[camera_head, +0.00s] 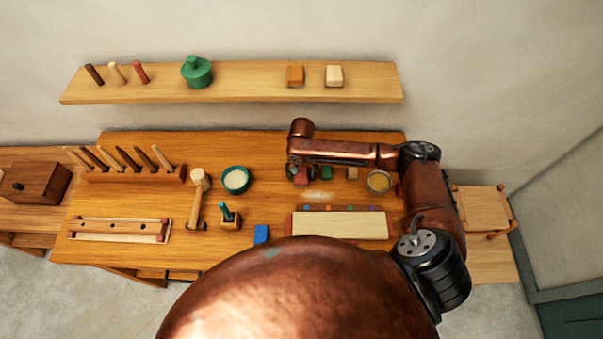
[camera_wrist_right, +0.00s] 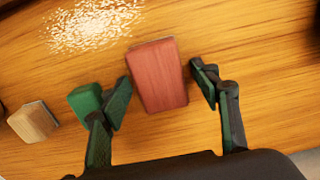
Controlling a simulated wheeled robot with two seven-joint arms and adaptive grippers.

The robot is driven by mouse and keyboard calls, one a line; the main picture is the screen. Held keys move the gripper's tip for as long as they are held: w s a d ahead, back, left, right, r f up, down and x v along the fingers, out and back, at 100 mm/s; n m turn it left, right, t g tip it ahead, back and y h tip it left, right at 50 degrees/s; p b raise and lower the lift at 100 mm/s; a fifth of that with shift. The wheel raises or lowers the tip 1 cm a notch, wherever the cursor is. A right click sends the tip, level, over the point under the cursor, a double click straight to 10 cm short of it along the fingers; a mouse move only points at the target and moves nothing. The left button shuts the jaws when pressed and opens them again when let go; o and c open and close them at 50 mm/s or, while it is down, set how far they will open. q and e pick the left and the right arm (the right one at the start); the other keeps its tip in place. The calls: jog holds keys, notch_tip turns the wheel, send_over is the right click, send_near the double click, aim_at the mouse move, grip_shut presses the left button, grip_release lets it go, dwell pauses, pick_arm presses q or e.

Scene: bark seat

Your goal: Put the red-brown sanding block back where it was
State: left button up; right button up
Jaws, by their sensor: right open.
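The red-brown sanding block (camera_head: 301,178) sits on the workbench below my right gripper (camera_head: 297,171); the wrist and fingers partly cover it in the head view. In the right wrist view the red-brown block (camera_wrist_right: 158,75) shows whole, lying between the two open fingers of my right gripper (camera_wrist_right: 160,90). Gaps show on both sides, and the fingers do not appear to grip it. A strip board with small coloured marks (camera_head: 338,224) lies nearer on the bench. My left gripper is not in view.
A green block (camera_head: 327,173) and a tan block (camera_head: 352,173) stand beside it; the green one (camera_wrist_right: 83,101) is close to a finger. Pale dust (camera_head: 318,196) lies nearby. A yellow-filled bowl (camera_head: 379,181) and blue block (camera_head: 261,234) are on the bench. A shelf (camera_head: 240,86) hangs behind.

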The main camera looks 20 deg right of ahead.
aim_at(302, 173)
notch_tip(302, 173, up, 12)
jog(key=shift+r, duration=0.15)
dwell(0.6)
jog(key=shift+d, duration=0.1)
